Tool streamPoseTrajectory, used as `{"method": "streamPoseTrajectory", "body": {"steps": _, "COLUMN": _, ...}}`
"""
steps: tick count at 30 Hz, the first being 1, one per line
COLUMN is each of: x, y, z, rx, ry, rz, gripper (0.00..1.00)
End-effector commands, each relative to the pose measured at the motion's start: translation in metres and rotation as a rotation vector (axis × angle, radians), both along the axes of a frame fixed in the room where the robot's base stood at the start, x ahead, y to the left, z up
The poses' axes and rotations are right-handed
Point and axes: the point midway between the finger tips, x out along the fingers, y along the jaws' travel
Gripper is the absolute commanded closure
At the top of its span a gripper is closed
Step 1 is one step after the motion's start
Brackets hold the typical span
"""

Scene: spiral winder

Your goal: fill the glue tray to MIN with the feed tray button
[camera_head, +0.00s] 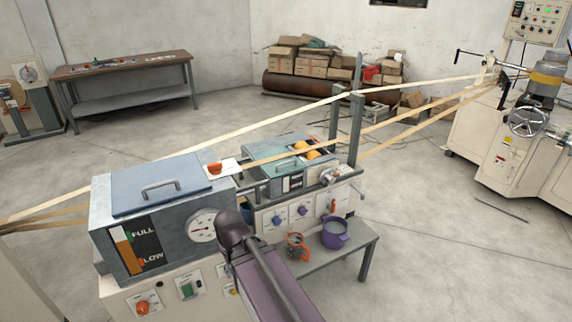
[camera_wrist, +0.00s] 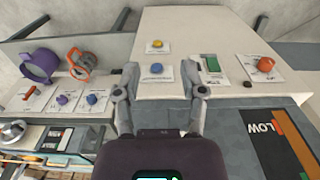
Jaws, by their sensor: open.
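My gripper (camera_wrist: 161,92) is open and empty in the wrist view, fingers apart above the cream machine panel. A blue button (camera_wrist: 157,70) lies just beyond and between the fingertips, with a yellow button (camera_wrist: 157,45) farther out. Their labels are too small to read, so I cannot tell which is the feed tray button. The glue tray (camera_head: 265,152), with a teal lid and orange rollers, stands mid-picture in the head view. Its dark level gauge (camera_head: 292,183) is too small to read. My arm hides part of the panel in the head view.
The grey tank (camera_head: 188,236) has a FULL/LOW gauge (camera_head: 135,245) and a dial. A purple pot (camera_head: 335,232) and an orange jug (camera_head: 297,246) stand on a side shelf. Paper strips cross above.

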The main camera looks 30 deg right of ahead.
Motion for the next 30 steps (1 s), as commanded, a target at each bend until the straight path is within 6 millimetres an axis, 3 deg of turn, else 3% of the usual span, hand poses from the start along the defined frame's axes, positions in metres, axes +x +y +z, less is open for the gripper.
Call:
{"method": "streamPoseTrajectory", "body": {"steps": 4, "x": 0.0000, "y": 0.0000, "z": 0.0000, "rx": 0.000, "ry": 0.000, "rz": 0.000, "gripper": 0.49}}
{"method": "streamPoseTrajectory", "body": {"steps": 9, "x": 0.0000, "y": 0.0000, "z": 0.0000, "rx": 0.000, "ry": 0.000, "rz": 0.000, "gripper": 1.00}}
{"method": "streamPoseTrajectory", "body": {"steps": 30, "x": 0.0000, "y": 0.0000, "z": 0.0000, "rx": 0.000, "ry": 0.000, "rz": 0.000, "gripper": 1.00}}
